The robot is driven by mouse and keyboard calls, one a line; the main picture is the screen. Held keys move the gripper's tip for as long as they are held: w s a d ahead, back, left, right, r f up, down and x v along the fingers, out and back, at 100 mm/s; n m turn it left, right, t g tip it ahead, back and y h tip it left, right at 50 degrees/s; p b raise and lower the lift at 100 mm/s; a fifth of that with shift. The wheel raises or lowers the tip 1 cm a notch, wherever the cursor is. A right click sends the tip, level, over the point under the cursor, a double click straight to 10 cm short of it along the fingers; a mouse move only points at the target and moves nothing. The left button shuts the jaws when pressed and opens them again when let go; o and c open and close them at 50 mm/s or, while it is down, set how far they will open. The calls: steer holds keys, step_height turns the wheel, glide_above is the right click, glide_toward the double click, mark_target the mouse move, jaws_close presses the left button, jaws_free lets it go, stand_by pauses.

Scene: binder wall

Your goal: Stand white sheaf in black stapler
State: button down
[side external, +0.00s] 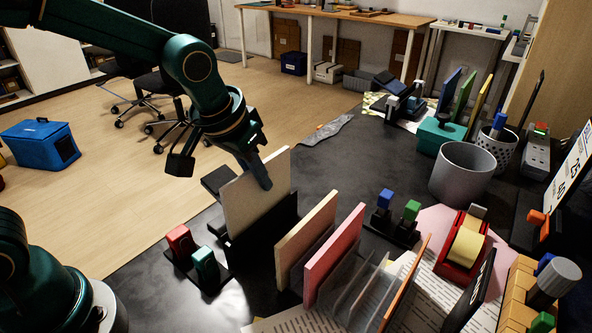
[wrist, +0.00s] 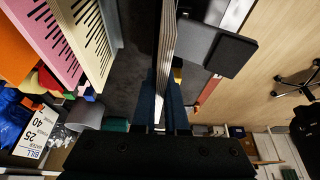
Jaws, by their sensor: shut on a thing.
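The white sheaf (side external: 243,207) is a cream-white flat slab, upright and slightly tilted in the side view. My gripper (side external: 262,180) is shut on its upper edge. In the wrist view the sheaf (wrist: 166,45) shows edge-on between my two dark fingers. A black upright piece (side external: 268,237) stands right in front of the sheaf's lower part and hides its bottom edge, so I cannot tell whether it touches down. A dark flat piece (side external: 217,180) shows behind the sheaf; it is probably the dark slab (wrist: 230,52) in the wrist view. I cannot tell which black piece is the stapler.
Peach (side external: 307,238) and pink (side external: 333,252) panels stand close to the right. Red (side external: 181,241) and green (side external: 205,268) blocks sit on a black base in front. Blue and green blocks (side external: 411,212), a red tape dispenser (side external: 463,243) and a grey cup (side external: 462,174) stand farther right.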

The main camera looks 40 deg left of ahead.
mark_target(267, 203)
steer(key=shift+f, duration=0.1)
steer(key=shift+f, duration=0.4)
steer(key=shift+f, duration=0.15)
steer(key=shift+f, duration=0.65)
steer(key=shift+f, duration=0.25)
steer(key=shift+f, duration=0.2)
stand_by(0.3)
